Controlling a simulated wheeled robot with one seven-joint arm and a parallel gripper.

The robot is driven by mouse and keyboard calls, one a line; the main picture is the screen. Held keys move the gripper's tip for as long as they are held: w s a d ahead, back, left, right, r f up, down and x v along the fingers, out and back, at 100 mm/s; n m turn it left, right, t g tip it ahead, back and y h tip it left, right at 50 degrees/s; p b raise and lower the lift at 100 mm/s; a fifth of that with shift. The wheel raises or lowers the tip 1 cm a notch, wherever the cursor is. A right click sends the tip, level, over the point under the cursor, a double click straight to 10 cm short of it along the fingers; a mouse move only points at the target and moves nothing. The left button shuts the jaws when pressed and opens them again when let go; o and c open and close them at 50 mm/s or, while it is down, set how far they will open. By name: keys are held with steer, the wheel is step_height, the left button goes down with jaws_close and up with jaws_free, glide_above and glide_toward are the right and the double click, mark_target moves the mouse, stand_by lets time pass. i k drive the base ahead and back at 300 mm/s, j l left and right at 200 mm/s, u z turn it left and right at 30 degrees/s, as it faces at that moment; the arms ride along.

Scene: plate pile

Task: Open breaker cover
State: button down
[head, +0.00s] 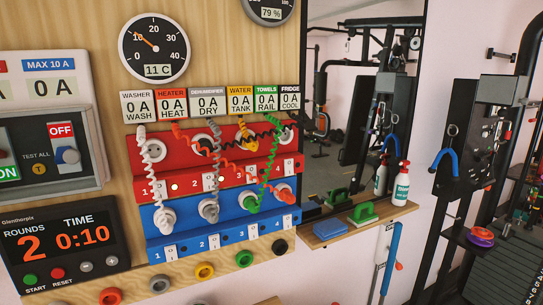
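The grey breaker box (97,140) is on the wooden panel at the left of the head view, partly cut off by the left edge. Whether a clear cover lies over these controls, I cannot tell. A white unit labelled MAX 10 A (49,65) sits directly above. My gripper is not in view.
Right of the box, red (227,180) and blue (225,236) socket strips carry plugs with coiled cords. A timer (60,245) is below the box. Gym machines stand beyond.

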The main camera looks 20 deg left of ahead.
mark_target(71, 156)
steer(key=u, duration=0.45)
steer(key=j+u, duration=0.15)
steer(key=u, duration=0.7)
steer(key=j+u, duration=0.1)
steer(key=u, duration=0.3)
steer(key=i+u, duration=0.1)
steer(key=u, duration=0.35)
steer(key=k+j+z, duration=0.1)
steer(key=j+z, duration=0.15)
steer(key=k+j+z, duration=0.1)
steer(key=j+z, duration=0.15)
steer(key=j, duration=0.15)
